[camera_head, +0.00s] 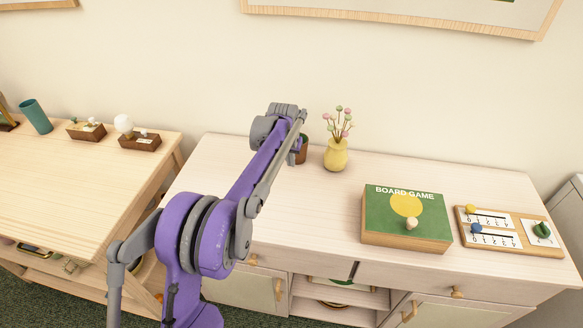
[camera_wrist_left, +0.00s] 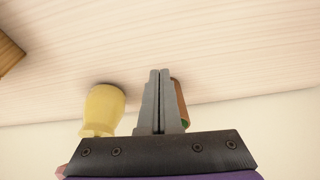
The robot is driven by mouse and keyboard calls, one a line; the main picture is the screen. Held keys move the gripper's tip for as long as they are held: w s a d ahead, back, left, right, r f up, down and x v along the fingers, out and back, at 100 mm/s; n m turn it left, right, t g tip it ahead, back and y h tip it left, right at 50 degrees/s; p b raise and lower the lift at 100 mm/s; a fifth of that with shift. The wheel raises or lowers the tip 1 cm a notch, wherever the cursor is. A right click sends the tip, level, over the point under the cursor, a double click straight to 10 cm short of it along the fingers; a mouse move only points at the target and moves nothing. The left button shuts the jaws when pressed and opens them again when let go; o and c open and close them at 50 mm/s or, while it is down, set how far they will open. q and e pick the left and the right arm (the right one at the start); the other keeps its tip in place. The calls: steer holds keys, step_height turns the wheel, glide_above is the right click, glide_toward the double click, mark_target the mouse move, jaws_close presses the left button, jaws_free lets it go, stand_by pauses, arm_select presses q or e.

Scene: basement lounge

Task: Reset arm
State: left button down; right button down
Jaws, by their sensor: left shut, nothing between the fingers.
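My left arm comes up purple and grey through the middle of the head view. Its gripper (camera_head: 287,112) is raised over the back of the light wooden cabinet top, left of the yellow vase. In the left wrist view the fingers (camera_wrist_left: 160,75) are together with nothing between them. The yellow vase (camera_wrist_left: 103,108) is on one side of the fingers and a brown pot (camera_wrist_left: 181,105) is partly hidden on the other side. My right gripper is in neither view.
The cabinet top (camera_head: 310,220) holds the yellow vase with flowers (camera_head: 336,153), a brown pot (camera_head: 302,152), a green board game box (camera_head: 407,217) and a wooden scoring board (camera_head: 508,246). A wooden table (camera_head: 75,185) with small trays stands left. The cabinet's front middle is clear.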

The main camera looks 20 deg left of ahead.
arm_select(q)
steer(key=s+d+r+t, duration=0.1)
steer(key=s+d+r, duration=0.3)
steer(key=s, duration=0.5)
steer(key=s+d+r, duration=0.4)
steer(key=s, duration=0.5)
steer(key=s+d+f, duration=0.2)
steer(key=s+f, duration=0.1)
steer(key=s, duration=0.6)
steer(key=s+d+f+m+t+p, duration=0.1)
steer(key=s+f, duration=0.3)
steer(key=s, duration=0.6)
steer(key=shift+s+d, duration=0.2)
steer(key=shift+d, duration=0.4)
steer(key=shift+f, duration=0.1)
